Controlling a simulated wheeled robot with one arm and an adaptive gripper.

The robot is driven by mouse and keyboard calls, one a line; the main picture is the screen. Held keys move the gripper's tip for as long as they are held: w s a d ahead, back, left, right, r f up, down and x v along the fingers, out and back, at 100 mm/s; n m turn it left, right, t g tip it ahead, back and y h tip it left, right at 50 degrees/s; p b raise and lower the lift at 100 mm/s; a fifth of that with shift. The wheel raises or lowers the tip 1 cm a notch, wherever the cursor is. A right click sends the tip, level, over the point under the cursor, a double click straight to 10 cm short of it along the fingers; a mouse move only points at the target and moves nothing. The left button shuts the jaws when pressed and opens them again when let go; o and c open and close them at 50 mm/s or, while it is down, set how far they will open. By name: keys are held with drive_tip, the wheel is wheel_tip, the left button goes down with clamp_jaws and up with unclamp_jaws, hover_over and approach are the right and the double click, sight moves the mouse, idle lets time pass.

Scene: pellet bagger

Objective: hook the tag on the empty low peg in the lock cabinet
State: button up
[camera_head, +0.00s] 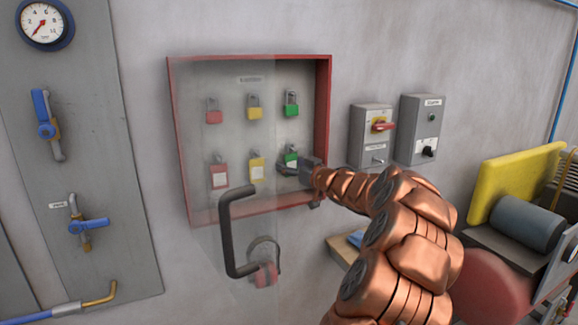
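The lock cabinet (323,110) is a shallow red-framed box on the wall. Its upper row holds a red, a yellow and a green padlock. In its low row a red padlock (219,174) and a yellow padlock (256,168), each with a white tag, hang at the left and middle. My gripper (289,170) reaches into the low right from the right side. A green padlock with a white tag (291,160) is at its fingertips. I cannot tell whether the fingers grip it or only stand beside it. The low right peg is hidden.
A see-through panel with a black handle (229,235) stands in front of the cabinet's left part. A red object with a dark loop (264,273) shows below. Two grey switch boxes (371,140) (420,130) are on the wall to the right. Valves (47,125) are at left.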

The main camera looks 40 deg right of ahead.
drive_tip(key=shift+o, duration=0.2)
drive_tip(key=shift+s, duration=0.15)
drive_tip(key=s, duration=1.1)
drive_tip(key=shift+s+a, duration=0.35)
drive_tip(key=shift+a, duration=0.05)
